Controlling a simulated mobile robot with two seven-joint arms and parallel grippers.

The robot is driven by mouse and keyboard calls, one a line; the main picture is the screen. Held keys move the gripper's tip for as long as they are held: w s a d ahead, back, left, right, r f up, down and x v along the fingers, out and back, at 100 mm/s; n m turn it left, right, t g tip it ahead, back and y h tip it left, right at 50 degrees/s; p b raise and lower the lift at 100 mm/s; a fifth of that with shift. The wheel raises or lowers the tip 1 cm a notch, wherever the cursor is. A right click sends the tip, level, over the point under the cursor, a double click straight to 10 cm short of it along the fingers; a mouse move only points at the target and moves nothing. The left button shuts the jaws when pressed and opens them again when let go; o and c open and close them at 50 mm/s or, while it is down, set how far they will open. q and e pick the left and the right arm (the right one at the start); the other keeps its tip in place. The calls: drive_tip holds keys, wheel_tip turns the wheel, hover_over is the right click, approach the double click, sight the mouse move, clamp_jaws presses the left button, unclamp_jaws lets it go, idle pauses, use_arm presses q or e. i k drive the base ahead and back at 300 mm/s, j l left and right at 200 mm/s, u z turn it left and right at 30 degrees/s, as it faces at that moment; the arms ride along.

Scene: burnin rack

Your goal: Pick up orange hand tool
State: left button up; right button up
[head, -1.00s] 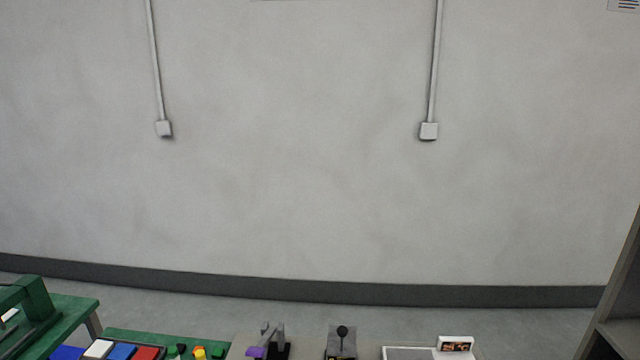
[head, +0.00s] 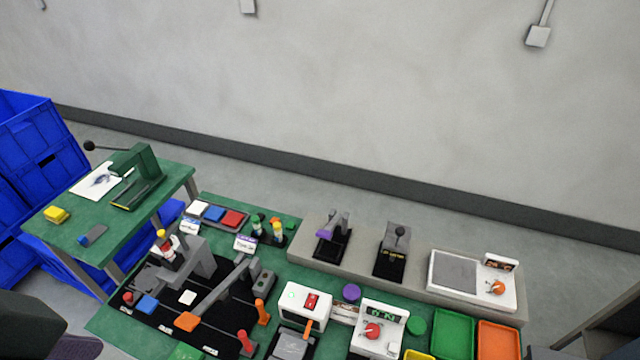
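Several orange items show on the green workbench (head: 109,322) in the head view, and I cannot tell for sure which is the orange hand tool. An upright orange handle-like piece (head: 262,312) stands at the right edge of the black fixture mat. A short orange bar (head: 308,327) sits at the front of a white box with a red panel. A flat orange block (head: 187,321) lies on the mat. Neither of my grippers shows clearly; a dark shape at the bottom left edge may be part of my arm.
A green side table (head: 70,235) with a green press (head: 140,165) stands at the left, beside blue crates (head: 35,135). A grey ledge (head: 365,262) behind the bench carries purple and black devices and a white scale (head: 455,272). Green and orange trays (head: 497,340) sit at the right.

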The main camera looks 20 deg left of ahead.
sight(264, 319)
drive_tip(key=j+u, duration=0.15)
drive_tip(key=u, duration=0.3)
drive_tip(key=i+u, duration=0.15)
drive_tip(key=u, duration=0.25)
drive_tip(key=k, duration=0.3)
drive_tip(key=i, duration=0.1)
drive_tip(key=i+l, duration=0.15)
drive_tip(key=k+l+z, duration=0.15)
drive_tip(key=l, duration=0.35)
drive_tip(key=l+z, duration=0.1)
drive_tip(key=l, duration=0.35)
